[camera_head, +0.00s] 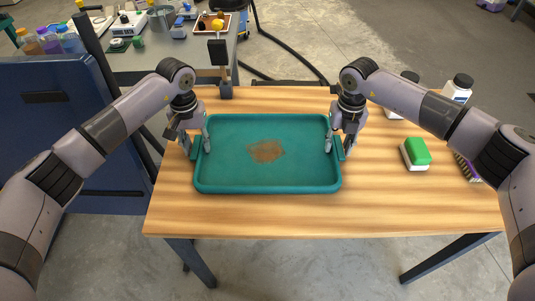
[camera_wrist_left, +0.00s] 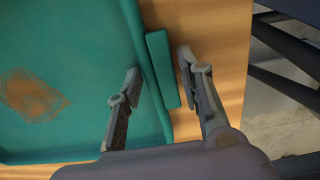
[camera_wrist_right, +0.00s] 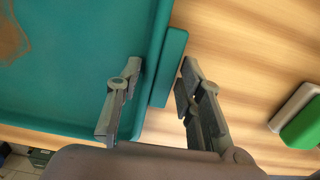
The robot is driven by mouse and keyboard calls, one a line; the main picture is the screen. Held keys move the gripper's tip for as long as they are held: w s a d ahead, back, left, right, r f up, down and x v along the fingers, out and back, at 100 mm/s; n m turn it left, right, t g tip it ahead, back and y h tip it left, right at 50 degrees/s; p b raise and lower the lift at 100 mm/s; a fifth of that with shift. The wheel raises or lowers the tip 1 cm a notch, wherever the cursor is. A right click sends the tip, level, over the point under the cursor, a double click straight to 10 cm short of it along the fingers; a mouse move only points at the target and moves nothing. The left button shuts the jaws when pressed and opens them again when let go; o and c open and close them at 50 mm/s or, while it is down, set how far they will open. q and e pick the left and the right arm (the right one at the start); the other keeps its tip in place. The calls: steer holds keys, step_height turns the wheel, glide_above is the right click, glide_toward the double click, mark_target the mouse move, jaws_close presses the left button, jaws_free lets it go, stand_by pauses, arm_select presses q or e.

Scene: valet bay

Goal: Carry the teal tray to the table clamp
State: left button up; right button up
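The teal tray (camera_head: 230,178) lies flat on the wooden table, with a brown smudge on its floor. My left gripper (camera_head: 197,146) is at its left side; in the left wrist view the open fingers (camera_wrist_left: 158,62) stand either side of the tray's left handle (camera_wrist_left: 163,72), one finger inside the rim. My right gripper (camera_head: 339,147) is at the right side; in the right wrist view its open fingers (camera_wrist_right: 160,68) straddle the right handle (camera_wrist_right: 171,60). Gaps show beside both handles. A dark upright fixture (camera_head: 219,72) at the table's back edge may be the table clamp.
The wooden table (camera_head: 400,215) has free room in front of the tray and behind it. A green-and-white block (camera_head: 416,152), a dark brush-like item (camera_head: 466,167) and white bottles (camera_head: 459,88) stand at the right. A blue cabinet (camera_head: 60,110) and a cluttered bench (camera_head: 140,60) are at the left.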

arm_select(q)
steer(key=shift+o, duration=0.9)
arm_select(e)
steer(key=shift+o, duration=0.9)
steer(key=shift+r, duration=0.2)
arm_select(q)
step_height(320, 180, up, 12)
arm_select(e)
step_height(320, 180, up, 12)
steer(key=shift+f, duration=0.15)
